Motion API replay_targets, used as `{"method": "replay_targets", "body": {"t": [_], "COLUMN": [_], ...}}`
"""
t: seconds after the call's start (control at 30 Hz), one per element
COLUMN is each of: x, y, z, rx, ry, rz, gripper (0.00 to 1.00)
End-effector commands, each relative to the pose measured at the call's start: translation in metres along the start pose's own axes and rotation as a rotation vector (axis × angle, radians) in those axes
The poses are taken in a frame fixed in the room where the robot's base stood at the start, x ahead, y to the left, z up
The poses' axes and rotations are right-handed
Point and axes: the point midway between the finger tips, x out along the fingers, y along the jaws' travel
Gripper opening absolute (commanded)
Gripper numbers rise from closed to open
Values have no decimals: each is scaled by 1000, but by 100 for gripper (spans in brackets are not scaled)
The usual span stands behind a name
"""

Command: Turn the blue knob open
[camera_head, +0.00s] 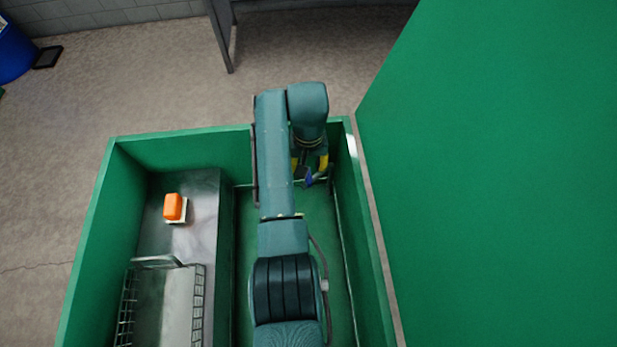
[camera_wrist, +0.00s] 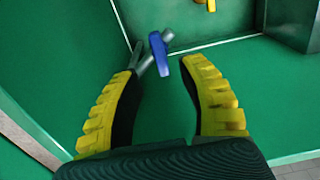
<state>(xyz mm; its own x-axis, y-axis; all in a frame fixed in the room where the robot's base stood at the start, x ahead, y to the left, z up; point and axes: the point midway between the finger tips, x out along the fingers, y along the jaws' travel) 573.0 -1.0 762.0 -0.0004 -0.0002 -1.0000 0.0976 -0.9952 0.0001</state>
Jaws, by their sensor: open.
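The blue knob (camera_wrist: 159,54) shows in the wrist view as a narrow lever on a grey metal pipe fitting (camera_wrist: 147,60) in a green corner. In the head view the knob (camera_head: 309,180) is a small blue patch near the far right corner of the green bin. My gripper (camera_wrist: 161,69) is open, its two yellow padded fingers apart. In the head view my gripper (camera_head: 310,164) is partly hidden by my arm.
Green walls (camera_head: 350,180) stand close around the knob. A metal work surface (camera_head: 200,235) with an orange block (camera_head: 173,207) and a wire rack (camera_head: 195,305) lies to the left. A large green panel (camera_head: 500,180) stands at right. A small yellow part (camera_wrist: 210,4) shows beyond the knob.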

Motion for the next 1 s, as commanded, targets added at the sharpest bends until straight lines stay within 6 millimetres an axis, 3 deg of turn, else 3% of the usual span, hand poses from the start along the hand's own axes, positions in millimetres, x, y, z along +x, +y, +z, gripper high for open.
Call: {"method": "replay_targets", "body": {"t": [0.03, 0.2, 0.6, 0.83, 1.0], "x": [18, 47, 55, 55, 55], "y": [0, 0, 0, 0, 0], "z": [0, 0, 0, 0, 0], "rx": [0, 0, 0, 0, 0], "ry": [-2, 0, 1, 1, 0], "rz": [0, 0, 0, 0, 0], "gripper": [41, 41, 43, 0, 0]}}
